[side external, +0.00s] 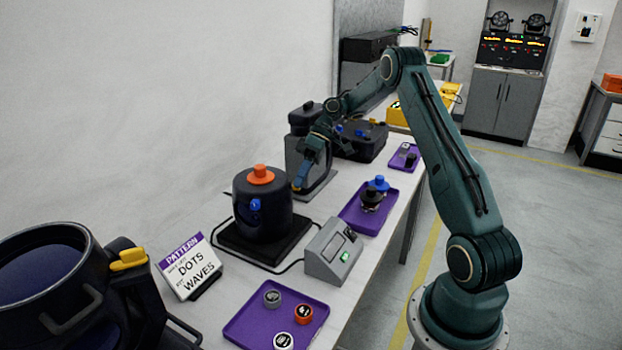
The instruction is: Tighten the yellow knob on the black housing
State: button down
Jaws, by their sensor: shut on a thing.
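The black housing (270,222) is an upright dark cylinder on a black square base, with an orange knob (261,174) on top and a blue knob (255,205) on its front. My gripper (299,186) points down at the right side of the housing. It is shut on the yellow knob (296,188), of which only a small bit shows at the fingertips. The fingers hide most of this knob, so its seating against the housing cannot be told.
A sign (190,267) and a grey box with a green button (333,252) flank the housing. Purple trays (240,325) hold loose caps and knobs. A large black can with a yellow handle (128,259) fills the lower left. Black equipment (362,145) stands behind.

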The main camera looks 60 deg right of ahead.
jog(key=c, duration=1.3)
grip_release()
jog(key=shift+o, duration=0.2)
jog(key=shift+a+r+n+t+h, duration=0.2)
jog(key=shift+n+t+h, duration=0.15)
jog(key=shift+h, duration=0.55)
jog(key=s+d+r+t+h, duration=0.1)
jog(key=s+r+h, duration=0.1)
jog(key=r, duration=0.4)
jog(key=s+d+r+t+h, duration=0.1)
jog(key=s+d+r+h, duration=0.15)
jog(key=r, duration=0.45)
jog(key=s+a+r, duration=0.2)
jog(key=s+a, duration=0.1)
jog(key=a, duration=0.3)
jog(key=s+a+r+m, duration=0.1)
jog(key=s+a+r, duration=0.1)
jog(key=a, duration=0.5)
jog(key=s+a+r+m, duration=0.1)
jog(key=s+a+r, duration=0.1)
jog(key=s+a, duration=0.2)
jog(key=shift+s+a+r+h, duration=0.3)
jog(key=shift+a+h, duration=0.05)
jog(key=shift+a, duration=1.25)
